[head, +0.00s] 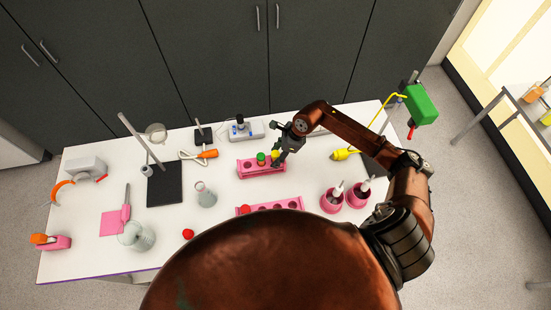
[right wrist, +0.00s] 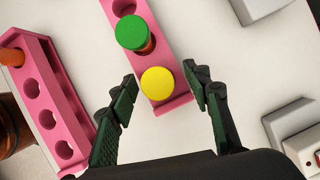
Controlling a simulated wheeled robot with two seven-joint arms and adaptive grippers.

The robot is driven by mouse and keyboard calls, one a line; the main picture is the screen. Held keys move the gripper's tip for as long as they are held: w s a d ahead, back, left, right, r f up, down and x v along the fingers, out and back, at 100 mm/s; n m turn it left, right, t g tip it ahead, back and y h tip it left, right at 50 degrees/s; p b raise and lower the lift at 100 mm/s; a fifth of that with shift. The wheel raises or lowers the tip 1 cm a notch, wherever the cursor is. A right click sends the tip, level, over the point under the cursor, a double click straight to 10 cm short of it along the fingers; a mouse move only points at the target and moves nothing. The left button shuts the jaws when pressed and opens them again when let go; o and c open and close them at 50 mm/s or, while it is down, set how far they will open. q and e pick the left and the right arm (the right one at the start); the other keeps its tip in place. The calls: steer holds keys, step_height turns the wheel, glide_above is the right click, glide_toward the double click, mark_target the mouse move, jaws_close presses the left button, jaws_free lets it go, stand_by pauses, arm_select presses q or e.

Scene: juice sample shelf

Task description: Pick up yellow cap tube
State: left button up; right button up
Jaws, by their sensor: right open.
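The yellow cap tube (head: 275,154) stands in a pink rack (head: 247,172) on the white table. In the right wrist view its round yellow cap (right wrist: 158,83) is near the end of the rack (right wrist: 178,105). A green cap tube (head: 261,158) stands beside it in the same rack; its green cap (right wrist: 132,33) also shows in the right wrist view. My right gripper (head: 280,152) is at the rack's right end. In the right wrist view my right gripper (right wrist: 160,95) is open, with one finger on each side of the yellow cap and gaps between. My left gripper is not in view.
A second pink rack (head: 285,205) stands nearer me, partly hidden by my body; it also shows at left in the right wrist view (right wrist: 62,125). Pink pots (head: 331,203) stand to the right. A white device (head: 245,130) stands behind the first rack. A flask (head: 206,197) stands left of it.

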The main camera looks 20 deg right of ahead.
steer(key=shift+c, duration=0.3)
jaws_close()
stand_by(0.3)
